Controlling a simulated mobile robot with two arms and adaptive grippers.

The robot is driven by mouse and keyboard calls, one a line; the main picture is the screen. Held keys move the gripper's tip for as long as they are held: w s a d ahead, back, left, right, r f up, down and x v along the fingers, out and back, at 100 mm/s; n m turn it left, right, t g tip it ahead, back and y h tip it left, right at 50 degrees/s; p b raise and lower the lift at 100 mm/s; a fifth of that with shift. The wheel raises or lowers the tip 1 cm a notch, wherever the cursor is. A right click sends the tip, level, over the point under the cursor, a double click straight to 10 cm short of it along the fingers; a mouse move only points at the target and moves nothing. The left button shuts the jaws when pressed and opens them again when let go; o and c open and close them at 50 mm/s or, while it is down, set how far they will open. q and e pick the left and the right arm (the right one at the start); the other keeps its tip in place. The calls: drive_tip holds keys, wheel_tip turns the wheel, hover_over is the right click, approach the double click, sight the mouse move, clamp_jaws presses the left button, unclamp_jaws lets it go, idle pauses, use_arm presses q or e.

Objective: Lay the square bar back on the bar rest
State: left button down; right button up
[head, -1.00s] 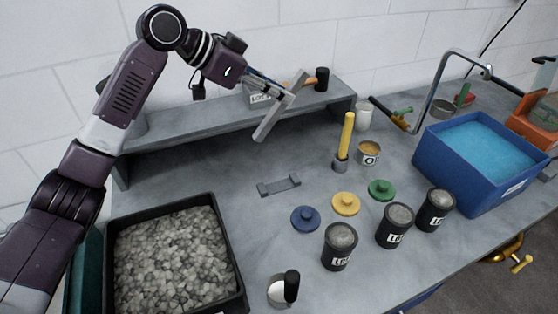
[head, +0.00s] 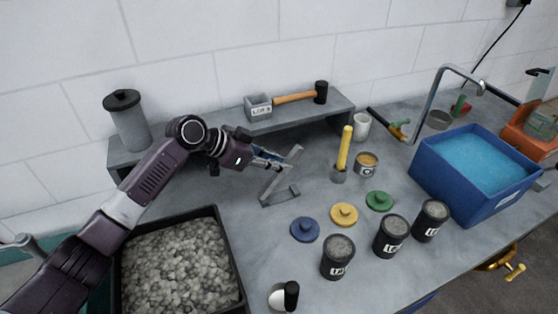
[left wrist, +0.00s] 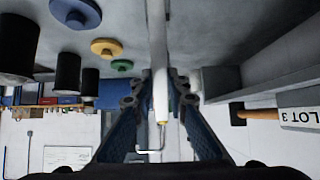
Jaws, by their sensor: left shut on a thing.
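My left gripper (head: 278,161) is shut on the grey square bar (head: 284,172). In the left wrist view the bar (left wrist: 158,50) runs between the blue fingers (left wrist: 160,92). My right gripper is not in view.
Behind is a raised shelf (head: 225,128) with a grey box (head: 258,106), a hammer (head: 295,98) and a lidded canister (head: 130,122). A gravel tray (head: 180,262) is at lower left. Blue (head: 305,229), yellow (head: 344,214) and green lids (head: 379,200) lie right of the rest.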

use_arm(q)
drive_tip(key=c, duration=1.9)
unclamp_jaws()
drive_tip(key=shift+a+r, duration=0.1)
drive_tip(key=shift+r, duration=0.1)
drive_tip(key=shift+b+v, duration=1.35)
drive_tip(key=shift+v, duration=4.5)
drive_tip(key=shift+s+f, duration=0.1)
drive_tip(key=shift+s, duration=0.05)
